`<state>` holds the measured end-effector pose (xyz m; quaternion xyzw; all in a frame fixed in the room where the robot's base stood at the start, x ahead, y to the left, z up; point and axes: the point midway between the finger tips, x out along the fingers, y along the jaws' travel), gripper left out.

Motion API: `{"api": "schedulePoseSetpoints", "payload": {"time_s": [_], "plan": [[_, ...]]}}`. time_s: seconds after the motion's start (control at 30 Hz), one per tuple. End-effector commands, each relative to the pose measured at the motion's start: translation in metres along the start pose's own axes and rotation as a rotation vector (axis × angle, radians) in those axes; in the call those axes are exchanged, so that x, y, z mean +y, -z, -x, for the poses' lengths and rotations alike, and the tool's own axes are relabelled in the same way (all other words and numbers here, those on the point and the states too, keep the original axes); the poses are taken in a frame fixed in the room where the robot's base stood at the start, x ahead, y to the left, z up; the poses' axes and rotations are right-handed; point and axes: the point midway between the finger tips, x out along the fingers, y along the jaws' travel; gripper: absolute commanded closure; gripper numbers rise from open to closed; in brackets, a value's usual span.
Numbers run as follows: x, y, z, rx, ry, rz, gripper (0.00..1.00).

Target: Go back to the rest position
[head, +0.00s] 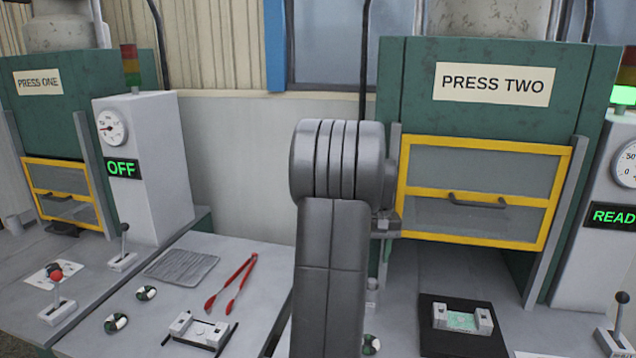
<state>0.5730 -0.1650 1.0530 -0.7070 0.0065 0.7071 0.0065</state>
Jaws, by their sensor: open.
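My arm stands upright in the middle of the head view, and its large grey joint and link block most of my gripper (385,226). Only a small grey part of the gripper shows at the arm's right edge, in front of the left side of press two (480,60). The gripper is open. Its fingertips are hidden, and I see nothing held in the part that shows.
Press one (40,115) stands at the left, its gauge cabinet (145,190) reading OFF. Red tongs (232,285), a ridged grey plate (182,266) and a small fixture (200,332) lie on the bench.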

Motion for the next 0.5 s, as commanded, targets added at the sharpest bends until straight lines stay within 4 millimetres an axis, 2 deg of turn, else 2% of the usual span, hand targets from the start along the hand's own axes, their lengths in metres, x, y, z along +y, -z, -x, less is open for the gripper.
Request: {"api": "schedulePoseSetpoints", "payload": {"time_s": [0.03,0.37,0.4,0.5], "plan": [[0.000,-0.001,-0.012,-0.004,0.001,0.000,0.56],[0.000,-0.001,-0.076,-0.004,0.001,0.000,0.56],[0.000,0.000,-0.077,0.000,0.000,0.000,0.56],[0.000,0.001,-0.059,0.004,-0.001,0.000,0.56]]}}
